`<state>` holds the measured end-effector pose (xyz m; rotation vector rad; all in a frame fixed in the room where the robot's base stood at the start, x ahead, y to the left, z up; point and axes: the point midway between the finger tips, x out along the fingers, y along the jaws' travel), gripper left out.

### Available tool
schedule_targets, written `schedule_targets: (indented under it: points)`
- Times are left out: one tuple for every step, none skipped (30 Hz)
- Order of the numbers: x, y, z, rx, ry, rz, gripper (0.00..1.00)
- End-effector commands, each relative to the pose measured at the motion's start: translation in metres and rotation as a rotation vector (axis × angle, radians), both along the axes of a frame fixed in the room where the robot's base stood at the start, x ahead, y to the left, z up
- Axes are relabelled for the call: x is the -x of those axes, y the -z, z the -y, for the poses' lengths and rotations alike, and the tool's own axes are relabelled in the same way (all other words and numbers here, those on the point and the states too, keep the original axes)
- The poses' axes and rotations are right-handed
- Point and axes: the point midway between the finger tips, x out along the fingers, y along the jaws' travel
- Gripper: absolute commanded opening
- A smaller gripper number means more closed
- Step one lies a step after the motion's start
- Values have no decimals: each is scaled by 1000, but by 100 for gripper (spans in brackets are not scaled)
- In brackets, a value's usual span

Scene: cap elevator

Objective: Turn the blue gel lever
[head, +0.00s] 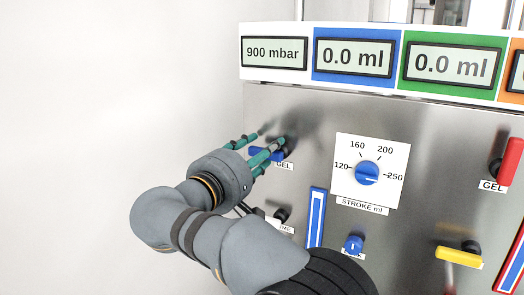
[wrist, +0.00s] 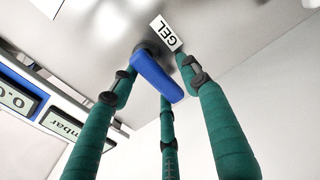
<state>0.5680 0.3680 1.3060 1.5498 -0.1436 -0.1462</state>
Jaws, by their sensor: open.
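The blue gel lever (head: 256,154) is on the upper left of the metal panel, above a GEL label (head: 285,166). In the head view it points left from its dark pivot and is partly hidden by my gripper (head: 264,140). In the wrist view the blue lever (wrist: 158,77) extends from its pivot toward the camera, beside the GEL label (wrist: 166,34). My gripper (wrist: 157,77) has green fingers, spread apart around the lever, with fingers on both sides of it. I cannot tell whether any finger touches it.
A blue stroke dial (head: 367,173), a small blue knob (head: 353,244) and a blue-and-white strip (head: 315,218) are right of my arm. A yellow lever (head: 458,256) and a red lever (head: 509,161) are farther right. Displays (head: 355,57) run above. The left side is clear.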

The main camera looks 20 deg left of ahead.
Motion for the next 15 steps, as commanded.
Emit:
schedule_targets:
  points:
    - [0,0,0,-1,0,0,46]
    - [0,0,0,-1,0,0,46]
    - [0,0,0,-1,0,0,46]
    - [0,0,0,-1,0,0,46]
    - [1,0,0,-1,-1,0,46]
    - [3,0,-1,-1,-1,0,46]
    - [5,0,-2,-1,-2,0,46]
    - [8,0,-2,-1,-2,0,46]
    - [14,0,-4,-1,-4,0,46]
    - [18,0,-5,-1,-4,0,46]
    - [23,0,-6,-2,-4,0,46]
    - [31,0,-8,-2,-6,0,46]
    - [38,0,-9,-1,-5,0,46]
    - [44,-1,-10,-1,-6,1,46]
    - [53,-1,-11,-1,-6,1,46]
